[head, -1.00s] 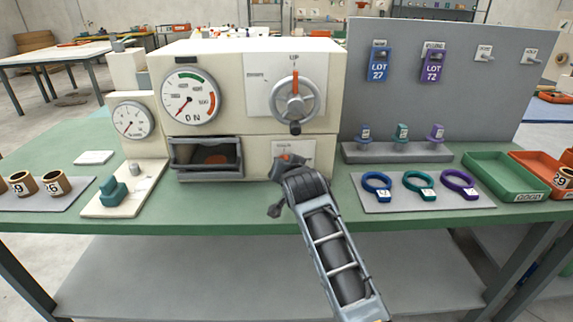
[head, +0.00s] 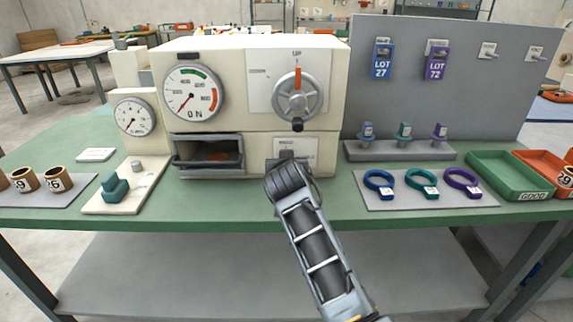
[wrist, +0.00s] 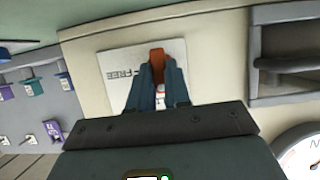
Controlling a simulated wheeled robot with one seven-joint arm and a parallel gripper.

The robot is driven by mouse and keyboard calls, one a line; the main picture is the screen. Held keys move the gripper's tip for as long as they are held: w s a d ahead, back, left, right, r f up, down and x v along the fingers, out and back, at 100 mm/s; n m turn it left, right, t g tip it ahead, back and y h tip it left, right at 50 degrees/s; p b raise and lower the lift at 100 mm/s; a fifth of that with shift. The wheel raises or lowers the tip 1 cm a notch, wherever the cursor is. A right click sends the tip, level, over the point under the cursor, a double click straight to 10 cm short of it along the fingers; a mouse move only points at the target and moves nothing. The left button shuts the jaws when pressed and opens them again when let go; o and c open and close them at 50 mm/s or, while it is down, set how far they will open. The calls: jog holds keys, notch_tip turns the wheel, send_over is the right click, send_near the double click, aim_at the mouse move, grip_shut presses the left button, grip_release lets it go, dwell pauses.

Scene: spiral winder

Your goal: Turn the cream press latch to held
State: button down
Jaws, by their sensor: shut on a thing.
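The cream press (head: 245,65) stands at the middle of the green bench. Its latch is an orange lever (wrist: 158,55) on a white label plate (wrist: 112,68) on the lower front face, where the word FREE can be read in the wrist view. The label plate also shows in the head view (head: 307,150). My gripper (wrist: 158,72) is shut on the orange lever, with a dark finger on each side. In the head view my gripper and wrist cover the latch. The word for held cannot be read.
An open drawer (head: 208,165) lies left of the latch, and a grey handwheel (head: 297,96) with an orange mark sits above it. Coloured rings (head: 420,180) on a grey mat lie to the right. A teal block (head: 115,187) stands at left.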

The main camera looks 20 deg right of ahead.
jog(key=shift+f, duration=0.1)
jog(key=c, duration=1.1)
grip_release()
jog(key=shift+v, duration=3.95)
